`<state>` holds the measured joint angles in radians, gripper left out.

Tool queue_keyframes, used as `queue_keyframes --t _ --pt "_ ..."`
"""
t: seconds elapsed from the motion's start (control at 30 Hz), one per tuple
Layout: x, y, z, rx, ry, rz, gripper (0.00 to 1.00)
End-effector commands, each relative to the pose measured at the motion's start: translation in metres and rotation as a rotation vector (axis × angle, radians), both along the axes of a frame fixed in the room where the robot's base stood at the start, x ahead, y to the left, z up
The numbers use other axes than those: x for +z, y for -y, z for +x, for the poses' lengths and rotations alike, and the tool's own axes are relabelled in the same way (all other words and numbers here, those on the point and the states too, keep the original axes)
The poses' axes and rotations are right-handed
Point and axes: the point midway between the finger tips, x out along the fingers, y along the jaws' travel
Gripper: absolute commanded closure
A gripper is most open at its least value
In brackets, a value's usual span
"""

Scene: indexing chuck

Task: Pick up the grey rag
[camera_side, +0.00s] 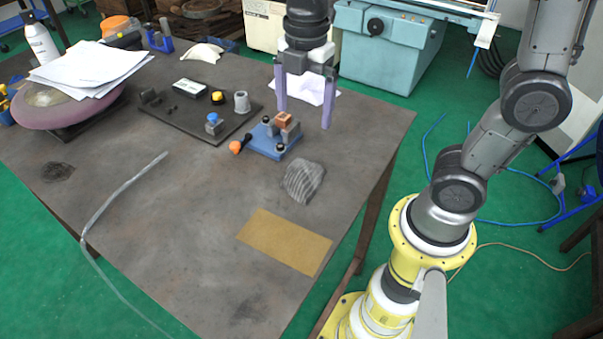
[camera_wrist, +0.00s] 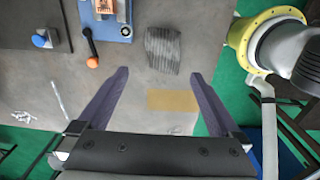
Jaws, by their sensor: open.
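The grey rag (camera_side: 304,182) lies on the table, a striped, roughly oval cloth between the blue fixture and the tan sheet. In the wrist view the rag (camera_wrist: 163,50) lies flat, beyond my fingertips and slightly right of the middle between them. My gripper (camera_side: 304,112) is open and empty, with two long purple fingers pointing down. It is above the table, behind the rag in the side view and apart from it. In the wrist view my gripper (camera_wrist: 158,76) shows its fingers spread wide. Nothing hides the rag.
A blue fixture (camera_side: 262,140) holding a brown block (camera_side: 284,119) stands close to the rag, with an orange-knobbed handle (camera_side: 236,147) beside it. A tan sheet (camera_side: 285,240) lies in front. A black plate (camera_side: 188,120) with small parts is to the left. The table's front left is mostly clear.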

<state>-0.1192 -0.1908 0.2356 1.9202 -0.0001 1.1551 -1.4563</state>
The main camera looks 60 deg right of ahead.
Motion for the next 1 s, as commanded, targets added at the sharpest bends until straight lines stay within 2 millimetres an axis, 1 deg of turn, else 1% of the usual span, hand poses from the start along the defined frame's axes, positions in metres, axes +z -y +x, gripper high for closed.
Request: queue_keyframes --t 0.17,0.4,0.5,0.6,0.77,0.87,1.0 --pt "-0.019 -0.003 -0.001 0.008 -0.028 -0.003 0.0" --pt "-0.063 -0.002 -0.002 0.006 -0.029 -0.003 0.0" --pt "-0.079 -0.002 -0.001 0.006 -0.027 -0.003 0.0" --pt "-0.088 -0.002 -0.001 0.005 -0.024 -0.003 0.0" --pt "-0.097 -0.002 -0.001 0.005 -0.024 -0.003 0.0" --pt "-0.109 -0.001 -0.003 0.005 -0.026 -0.003 0.0" --pt "-0.13 0.0 -0.005 0.005 -0.028 -0.003 0.0"
